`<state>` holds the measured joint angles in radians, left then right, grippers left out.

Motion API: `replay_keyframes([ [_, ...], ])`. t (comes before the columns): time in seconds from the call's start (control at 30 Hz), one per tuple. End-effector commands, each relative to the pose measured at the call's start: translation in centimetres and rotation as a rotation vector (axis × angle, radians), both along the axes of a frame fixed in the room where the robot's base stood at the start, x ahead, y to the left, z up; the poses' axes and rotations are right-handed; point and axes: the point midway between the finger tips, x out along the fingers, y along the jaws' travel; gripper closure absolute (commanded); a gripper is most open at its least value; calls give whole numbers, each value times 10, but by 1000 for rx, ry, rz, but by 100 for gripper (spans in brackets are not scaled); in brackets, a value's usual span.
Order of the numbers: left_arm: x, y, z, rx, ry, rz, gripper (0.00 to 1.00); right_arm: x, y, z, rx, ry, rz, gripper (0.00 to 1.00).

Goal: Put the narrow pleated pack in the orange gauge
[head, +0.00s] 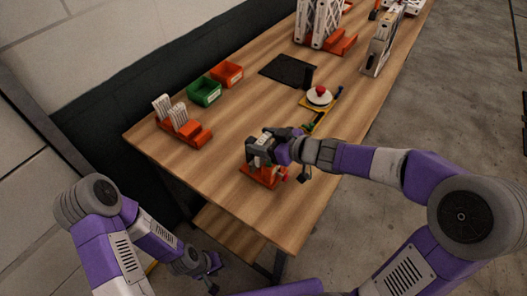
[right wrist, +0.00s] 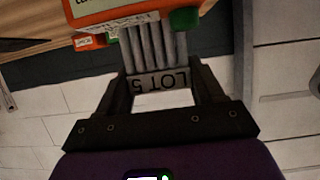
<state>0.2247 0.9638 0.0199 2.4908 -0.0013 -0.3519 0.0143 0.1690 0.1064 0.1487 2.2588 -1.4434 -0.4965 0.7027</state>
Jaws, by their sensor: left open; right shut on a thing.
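My right gripper (head: 262,150) is shut on a pale pleated pack (right wrist: 152,48); its end label reads "LOT 5" upside down in the right wrist view. The pack's far end meets or overlaps the orange gauge (right wrist: 100,17); I cannot tell how far it is inside. In the head view the gauge (head: 262,176) stands on the table right under the gripper, which hides most of the pack. Other white pleated packs (head: 162,106) stand upright in an orange rack (head: 193,136) at the left. My left gripper (head: 211,277) is open and empty, low beside the table.
A green bin (head: 204,92) and an orange bin (head: 229,73) stand near the back edge. A black mat (head: 288,70) and a red button on a yellow base (head: 319,97) lie further along. White racks (head: 318,22) stand at the far end. The table's front left is clear.

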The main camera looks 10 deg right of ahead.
Motion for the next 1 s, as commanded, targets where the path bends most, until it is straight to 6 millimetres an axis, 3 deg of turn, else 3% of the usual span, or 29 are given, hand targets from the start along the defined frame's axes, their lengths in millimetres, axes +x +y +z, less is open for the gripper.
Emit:
replay_keyframes([
  [0.03,0,0,-9,0,0,0,57,0,0,-12,1,3,-1,62],
  [0.2,0,0,-26,0,1,0,57,0,0,-35,2,3,0,62],
  [0.67,0,0,-27,0,0,0,57,0,0,-40,0,2,1,62],
  [0.7,0,0,-27,0,0,0,57,0,0,-39,0,1,0,28],
  [0.83,0,0,-26,0,0,0,57,0,0,-39,0,1,0,8],
  [1.0,0,0,-26,0,0,0,57,0,0,-39,0,1,0,7],
])
